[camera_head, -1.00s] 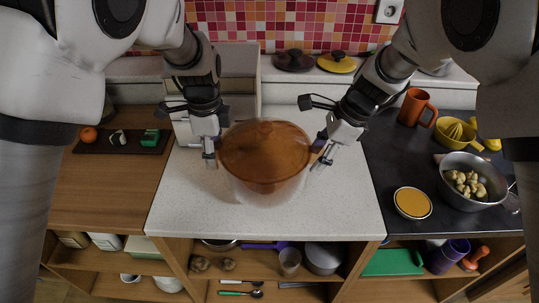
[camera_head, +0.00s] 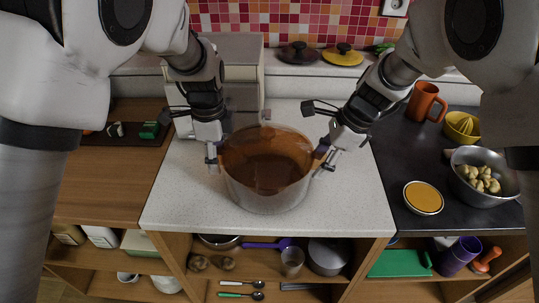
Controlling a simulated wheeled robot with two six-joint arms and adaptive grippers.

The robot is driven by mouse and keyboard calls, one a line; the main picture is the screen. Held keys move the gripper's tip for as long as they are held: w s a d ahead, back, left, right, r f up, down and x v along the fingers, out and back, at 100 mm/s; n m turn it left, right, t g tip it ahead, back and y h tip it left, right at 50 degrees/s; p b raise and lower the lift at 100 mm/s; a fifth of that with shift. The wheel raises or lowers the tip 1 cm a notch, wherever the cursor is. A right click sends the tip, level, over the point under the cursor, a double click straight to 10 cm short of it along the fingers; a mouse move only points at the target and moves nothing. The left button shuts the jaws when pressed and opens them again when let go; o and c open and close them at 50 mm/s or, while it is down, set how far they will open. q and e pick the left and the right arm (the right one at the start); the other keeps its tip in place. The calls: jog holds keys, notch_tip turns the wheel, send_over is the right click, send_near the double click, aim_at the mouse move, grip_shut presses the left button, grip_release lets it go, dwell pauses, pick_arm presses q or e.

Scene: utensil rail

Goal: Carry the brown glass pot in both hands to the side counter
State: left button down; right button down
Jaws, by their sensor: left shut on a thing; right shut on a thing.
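The brown glass pot (camera_head: 266,172) is over the white speckled counter in the middle of the head view. Its upper part looks brown and see-through, its lower part paler. My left gripper (camera_head: 212,158) is shut on its left side near the rim. My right gripper (camera_head: 326,160) is shut on its right side near the rim. I cannot tell whether the pot's base touches the white counter (camera_head: 185,205). Lower side surfaces lie on both sides: a wooden counter (camera_head: 95,185) at left and a dark counter (camera_head: 395,165) at right.
The dark counter holds an orange mug (camera_head: 424,101), a yellow juicer (camera_head: 461,126), a steel bowl (camera_head: 484,180) of food and a yellow-topped round dish (camera_head: 423,197). A dark tray (camera_head: 95,138) sits at the wooden counter's back. Its front is clear. A grey box (camera_head: 235,75) stands behind the pot.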

pick_arm(q)
jog(key=shift+c, duration=2.1)
grip_release()
pick_arm(e)
jog(key=shift+c, duration=2.1)
grip_release()
pick_arm(q)
jog(key=shift+s, duration=0.1)
jog(key=shift+r+p, duration=0.1)
jog(key=shift+p, duration=0.2)
notch_tip(320, 180, up, 12)
pick_arm(e)
jog(key=v, duration=1.2)
jog(key=shift+s, duration=0.1)
